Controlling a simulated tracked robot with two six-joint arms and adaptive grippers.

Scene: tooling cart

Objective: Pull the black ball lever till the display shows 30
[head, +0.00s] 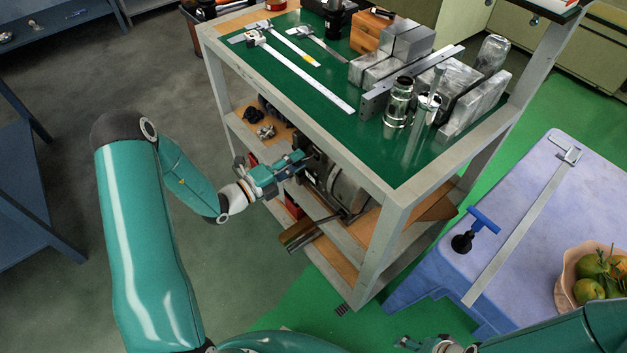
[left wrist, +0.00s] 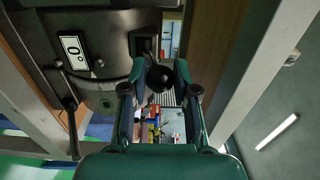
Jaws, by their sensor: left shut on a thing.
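The black ball (left wrist: 159,78) of the lever sits between the two fingertips of my left gripper (left wrist: 160,72) in the left wrist view. The left gripper is shut on this ball. The white display plate (left wrist: 73,52) on the grey machine reads 0°. In the head view my left gripper (head: 299,160) reaches into the cart's side, at the machine (head: 345,188) on the shelf; the ball itself is hidden there. My right gripper (head: 408,343) is at the bottom edge, partly cut off, far from the machine; its finger opening is unclear.
Another dark lever (left wrist: 70,112) hangs beside the display. The cart frame (head: 392,230) and its green top (head: 340,125), with calipers and metal blocks, stand above the machine. A blue table (head: 545,215) with a ruler and a fruit bowl (head: 570,275) stands at right.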

